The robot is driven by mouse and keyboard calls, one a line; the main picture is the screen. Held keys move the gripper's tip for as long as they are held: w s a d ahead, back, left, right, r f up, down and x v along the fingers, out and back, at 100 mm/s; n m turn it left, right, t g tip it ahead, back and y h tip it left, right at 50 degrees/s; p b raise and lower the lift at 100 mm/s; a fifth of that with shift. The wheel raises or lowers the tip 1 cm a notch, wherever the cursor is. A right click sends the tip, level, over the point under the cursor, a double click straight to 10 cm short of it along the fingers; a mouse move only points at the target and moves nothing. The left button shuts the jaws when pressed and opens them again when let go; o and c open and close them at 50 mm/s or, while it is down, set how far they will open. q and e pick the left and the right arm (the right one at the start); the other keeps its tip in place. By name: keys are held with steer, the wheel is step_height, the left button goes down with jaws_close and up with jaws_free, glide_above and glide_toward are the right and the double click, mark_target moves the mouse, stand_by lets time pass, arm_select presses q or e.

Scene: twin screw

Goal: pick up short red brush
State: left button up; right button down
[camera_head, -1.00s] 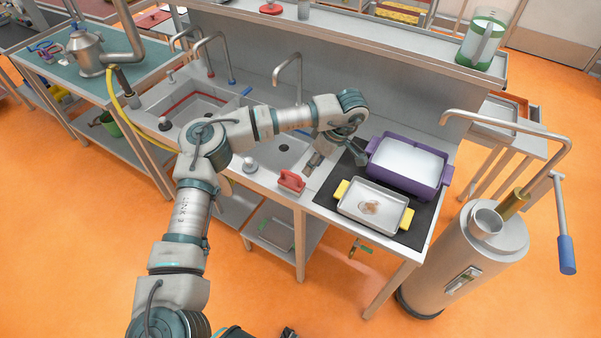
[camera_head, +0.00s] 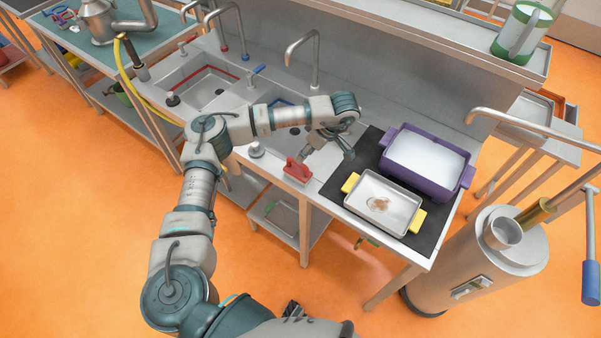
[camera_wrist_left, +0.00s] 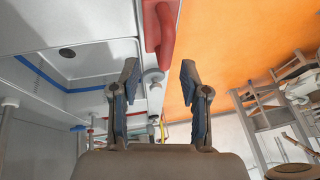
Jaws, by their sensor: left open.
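The short red brush (camera_head: 297,171) lies on the front edge of the steel sink counter, left of the black mat. My left gripper (camera_head: 326,156) is open, just behind and to the right of the brush, with one finger close to it. In the left wrist view the open fingers (camera_wrist_left: 158,80) stand apart with nothing between them. The red brush (camera_wrist_left: 160,28) shows there at the top, beyond the fingertips and partly cut off by the frame edge. I cannot tell whether a finger touches it. My right gripper is not clearly in view.
A tray with yellow handles (camera_head: 352,182) and a purple bin (camera_head: 467,178) stand on the black mat (camera_head: 332,188) at right. A light knob-like object (camera_head: 256,150) stands left of the brush. Two sink basins lie behind, with a tall faucet (camera_head: 317,62).

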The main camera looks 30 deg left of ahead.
mark_target(295, 162)
arm_select(q)
steer(key=shift+s+a+f, duration=0.3)
steer(key=shift+a+f, duration=0.1)
steer(key=shift+a, duration=0.05)
steer(key=x, duration=0.5)
steer(key=shift+a+r+p, duration=0.1)
steer(key=shift+p, duration=0.2)
steer(key=shift+d, duration=0.25)
steer(key=shift+c, duration=1.4)
jaws_close()
